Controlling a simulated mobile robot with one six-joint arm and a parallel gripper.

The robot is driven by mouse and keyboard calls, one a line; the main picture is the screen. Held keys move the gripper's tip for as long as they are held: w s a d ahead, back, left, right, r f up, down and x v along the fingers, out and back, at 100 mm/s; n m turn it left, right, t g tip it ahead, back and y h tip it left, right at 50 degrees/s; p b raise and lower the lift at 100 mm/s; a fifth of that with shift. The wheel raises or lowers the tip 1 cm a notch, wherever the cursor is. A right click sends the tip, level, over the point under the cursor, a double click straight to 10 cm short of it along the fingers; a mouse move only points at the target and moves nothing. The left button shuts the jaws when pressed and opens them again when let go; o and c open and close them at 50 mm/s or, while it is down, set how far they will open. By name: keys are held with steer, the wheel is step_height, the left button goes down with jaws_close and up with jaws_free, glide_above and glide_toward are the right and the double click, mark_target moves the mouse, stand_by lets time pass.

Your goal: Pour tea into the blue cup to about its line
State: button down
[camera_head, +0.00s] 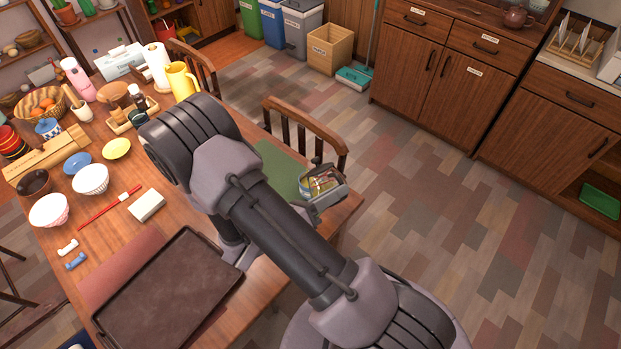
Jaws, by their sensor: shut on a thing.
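My arm reaches over the table from the lower right and bends back at its elbow. I cannot make out a blue cup for certain. A small blue-and-white vessel (48,128) stands at the back left of the table, and I cannot tell if it is the cup. No line is visible on it. A brown teapot (517,18) stands on the far cabinet. A yellow jug (180,80) stands at the table's far end.
A dark tray (170,290) lies at the table's near side. Bowls (90,179), a blue dish (76,163) and a white block (147,205) crowd the left. A chair (308,125) stands beyond.

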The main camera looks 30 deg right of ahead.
steer(key=shift+w+r, duration=0.1)
steer(key=shift+r, duration=0.15)
stand_by(0.6)
steer(key=s+f+m+b, duration=0.8)
steer(key=s+f+m, duration=0.1)
steer(key=f, duration=0.5)
steer(key=shift+d+f+m, duration=0.25)
steer(key=shift+d+m, duration=0.05)
steer(key=shift+d, duration=0.15)
steer(key=shift+s, duration=0.1)
step_height(320, 180, up, 5)
steer(key=p, duration=0.4)
steer(key=shift+a, duration=0.1)
